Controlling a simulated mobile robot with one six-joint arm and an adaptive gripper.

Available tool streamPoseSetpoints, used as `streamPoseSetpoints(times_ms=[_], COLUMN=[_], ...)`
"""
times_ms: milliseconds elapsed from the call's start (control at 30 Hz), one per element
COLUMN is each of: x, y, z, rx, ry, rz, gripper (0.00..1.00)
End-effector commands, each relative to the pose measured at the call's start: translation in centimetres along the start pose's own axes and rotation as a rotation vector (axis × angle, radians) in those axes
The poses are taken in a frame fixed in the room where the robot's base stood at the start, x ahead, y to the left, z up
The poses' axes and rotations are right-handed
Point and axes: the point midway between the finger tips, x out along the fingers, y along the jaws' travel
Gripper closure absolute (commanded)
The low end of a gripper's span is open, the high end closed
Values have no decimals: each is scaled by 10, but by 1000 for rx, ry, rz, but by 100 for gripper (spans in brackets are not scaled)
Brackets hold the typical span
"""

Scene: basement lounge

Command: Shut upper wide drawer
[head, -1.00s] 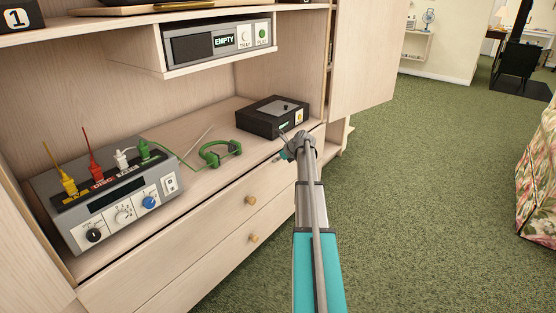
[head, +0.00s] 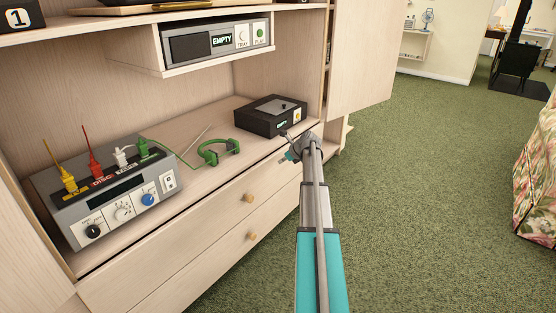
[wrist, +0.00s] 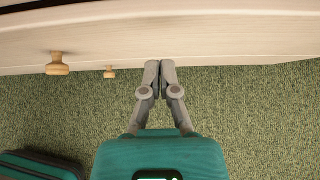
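The upper wide drawer (head: 190,228) is in the cabinet below the counter in the head view, with a round wooden knob (head: 249,198). Its front runs just under the counter edge, and I cannot tell how far it stands out. My gripper (head: 292,150) is near the right end of the drawer front, below the black box. In the wrist view my gripper (wrist: 160,64) has its two fingertips together with nothing between them. They are at the pale wooden front (wrist: 230,40), touching or very close. A larger knob (wrist: 57,64) and a smaller one (wrist: 109,72) lie to the left.
A lower drawer knob (head: 252,236) shows below. The counter holds a grey device with coloured plugs (head: 110,200), green headphones (head: 220,151) and a black box (head: 270,116). An open cabinet door (head: 360,55) stands at the right. Green carpet (head: 430,180) is free to the right.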

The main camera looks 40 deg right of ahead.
Motion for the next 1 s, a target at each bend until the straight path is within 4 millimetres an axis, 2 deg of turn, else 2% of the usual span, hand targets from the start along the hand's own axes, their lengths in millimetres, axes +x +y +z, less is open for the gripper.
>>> streamPoseSetpoints(times_ms=[33, 100, 600, 800, 1000], x=[-11, -20, -77, -93, -99], y=[1, 1, 3, 2, 3], z=[2, 2, 1, 0, -1], rx=[1, 0, -1, 0, -1], ry=[0, 0, 1, 2, 2], rz=[-1, -2, 0, 0, 1], gripper=[100, 100, 100, 100, 100])
